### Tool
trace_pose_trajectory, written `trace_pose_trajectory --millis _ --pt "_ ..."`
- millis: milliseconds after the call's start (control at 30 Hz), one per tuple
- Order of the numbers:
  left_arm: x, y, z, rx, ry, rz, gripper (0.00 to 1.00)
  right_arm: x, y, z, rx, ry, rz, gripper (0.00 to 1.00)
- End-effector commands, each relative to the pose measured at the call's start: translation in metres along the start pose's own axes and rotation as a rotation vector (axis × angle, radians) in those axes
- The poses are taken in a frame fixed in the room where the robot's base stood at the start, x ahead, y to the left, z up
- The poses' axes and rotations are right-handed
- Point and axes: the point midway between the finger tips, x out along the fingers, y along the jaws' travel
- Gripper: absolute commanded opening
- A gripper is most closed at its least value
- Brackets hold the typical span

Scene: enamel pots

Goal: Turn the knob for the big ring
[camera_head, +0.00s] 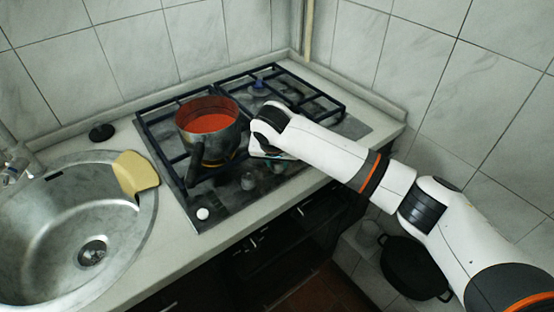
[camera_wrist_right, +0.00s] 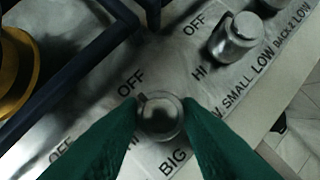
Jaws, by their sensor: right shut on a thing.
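In the right wrist view, a round metal knob (camera_wrist_right: 160,117) sits on the steel hob panel, with "BIG" printed below it and "OFF" above left. My right gripper (camera_wrist_right: 160,106) has its two green fingers shut on this knob, one on each side. In the head view, my right gripper (camera_head: 262,150) is over the hob (camera_head: 225,205), just right of the pot, and its fingertips are hard to make out. The knob's turned angle cannot be read clearly. My left gripper is not in view.
A metal pot (camera_head: 192,143) with red contents stands on the dark grate, its handle toward the front. Another knob (camera_wrist_right: 232,42) is near the held one. A dark pot (camera_head: 413,268) is low at right.

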Motion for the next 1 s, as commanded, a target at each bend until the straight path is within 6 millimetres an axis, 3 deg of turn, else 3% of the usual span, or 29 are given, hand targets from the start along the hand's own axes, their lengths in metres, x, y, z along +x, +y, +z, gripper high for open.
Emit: trace_pose_trajectory --millis 367,700,1000 --pt "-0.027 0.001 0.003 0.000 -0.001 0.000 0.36 -0.004 -0.002 0.002 -0.135 0.003 0.057 0.09" --pt "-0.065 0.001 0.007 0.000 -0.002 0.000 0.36 -0.004 -0.004 0.002 -0.416 0.003 0.174 0.09" --pt "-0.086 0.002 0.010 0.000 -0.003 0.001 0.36 -0.002 -0.005 0.003 -0.678 0.001 0.284 0.09"
